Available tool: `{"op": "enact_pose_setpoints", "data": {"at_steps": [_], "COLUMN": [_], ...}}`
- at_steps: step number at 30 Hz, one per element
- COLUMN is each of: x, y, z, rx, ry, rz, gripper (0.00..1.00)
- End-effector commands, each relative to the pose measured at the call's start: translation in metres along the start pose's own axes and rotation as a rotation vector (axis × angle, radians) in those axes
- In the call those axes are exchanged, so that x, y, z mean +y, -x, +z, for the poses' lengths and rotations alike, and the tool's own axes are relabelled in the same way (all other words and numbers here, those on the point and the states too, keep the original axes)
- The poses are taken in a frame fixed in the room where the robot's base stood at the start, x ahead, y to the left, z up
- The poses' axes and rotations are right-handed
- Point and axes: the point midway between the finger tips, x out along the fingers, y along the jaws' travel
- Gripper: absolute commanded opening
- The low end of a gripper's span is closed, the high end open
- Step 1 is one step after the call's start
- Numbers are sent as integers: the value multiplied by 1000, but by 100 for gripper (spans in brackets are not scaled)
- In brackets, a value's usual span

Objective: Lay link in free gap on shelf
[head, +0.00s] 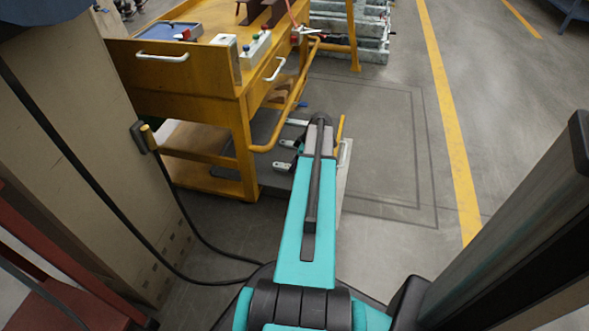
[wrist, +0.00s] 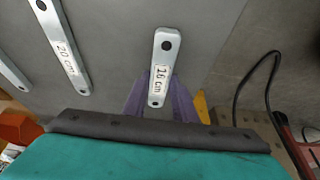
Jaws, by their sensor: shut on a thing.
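A pale metal link (wrist: 160,65) with a dark hole at its far end is held between the purple fingers of my gripper (wrist: 162,80) in the wrist view. Its label looks like 16 or 26 cm. The link is over or on the grey shelf surface (wrist: 205,35); I cannot tell whether it touches. A longer link marked 20 cm (wrist: 65,48) lies to its left, apart from it, and part of another link (wrist: 14,75) shows at the left edge. Bare grey surface lies on both sides of the held link. In the head view my arm hides the gripper.
In the head view, several links (head: 283,166) show beside my arm, low by the yellow cart (head: 242,150). The cart's yellow rail (head: 290,118) is close to my arm. A beige cabinet (head: 70,110) and black cable stand left. Floor to the right is clear.

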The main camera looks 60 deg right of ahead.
Motion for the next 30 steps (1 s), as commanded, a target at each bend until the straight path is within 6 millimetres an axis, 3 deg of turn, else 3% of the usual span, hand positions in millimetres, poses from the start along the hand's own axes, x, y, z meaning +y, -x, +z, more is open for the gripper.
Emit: {"op": "enact_pose_setpoints", "data": {"at_steps": [6,20,21,24,30], "x": [0,1,0,0,0], "y": [-16,-18,-18,-18,-18], "z": [6,8,8,8,8], "rx": [1,1,0,0,0], "ry": [0,-1,-1,-1,-1], "rz": [1,1,1,1,1], "gripper": [0,0,28,43,43]}}
